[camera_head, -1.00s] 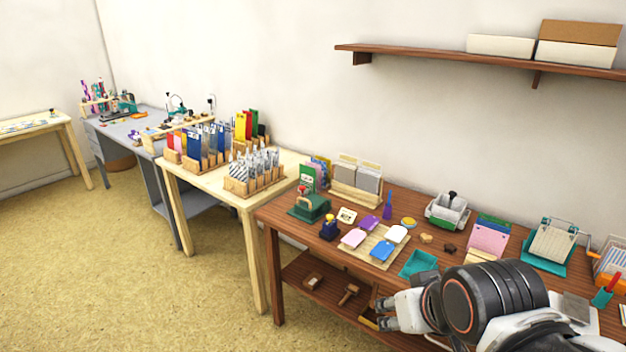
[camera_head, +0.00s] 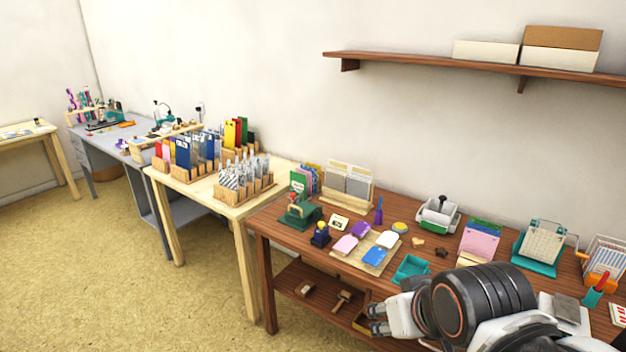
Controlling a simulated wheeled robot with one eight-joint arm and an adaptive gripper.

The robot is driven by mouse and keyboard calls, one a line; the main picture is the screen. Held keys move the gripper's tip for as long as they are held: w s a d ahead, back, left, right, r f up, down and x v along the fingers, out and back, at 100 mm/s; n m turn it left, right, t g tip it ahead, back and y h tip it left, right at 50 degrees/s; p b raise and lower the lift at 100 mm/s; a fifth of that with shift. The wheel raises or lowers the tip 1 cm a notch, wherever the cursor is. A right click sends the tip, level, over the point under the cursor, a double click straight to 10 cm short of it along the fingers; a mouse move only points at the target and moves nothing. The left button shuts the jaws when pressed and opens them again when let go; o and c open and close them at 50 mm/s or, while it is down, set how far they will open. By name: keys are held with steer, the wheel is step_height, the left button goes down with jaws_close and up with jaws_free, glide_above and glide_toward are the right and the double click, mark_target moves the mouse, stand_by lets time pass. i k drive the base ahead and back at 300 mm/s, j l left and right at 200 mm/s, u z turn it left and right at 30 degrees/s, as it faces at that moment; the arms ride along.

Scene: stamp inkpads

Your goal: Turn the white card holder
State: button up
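A white holder (camera_head: 437,214) with a dark knob stands upright at the back of the brown table. A small white card in a low stand (camera_head: 338,222) sits farther left, beside the purple and pink pads. I cannot tell for certain which of these is the white card holder. My gripper (camera_head: 374,319) is in front of the table's front edge, well apart from both. Its two dark fingertips look spread, with nothing visible between them. My arm covers part of the table's front right.
The brown table (camera_head: 262,228) is crowded: a pad board (camera_head: 346,258), a teal tray (camera_head: 411,268), a teal card stand (camera_head: 538,266) and a wooden card rack (camera_head: 346,204). A wall shelf (camera_head: 400,60) hangs above. Open floor (camera_head: 120,300) lies to the left.

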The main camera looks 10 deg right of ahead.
mark_target(441, 217)
steer(key=l+u, duration=0.25)
steer(key=l, duration=0.5)
steer(key=k+l+u, duration=0.25)
steer(key=l, duration=0.55)
steer(key=i, duration=0.1)
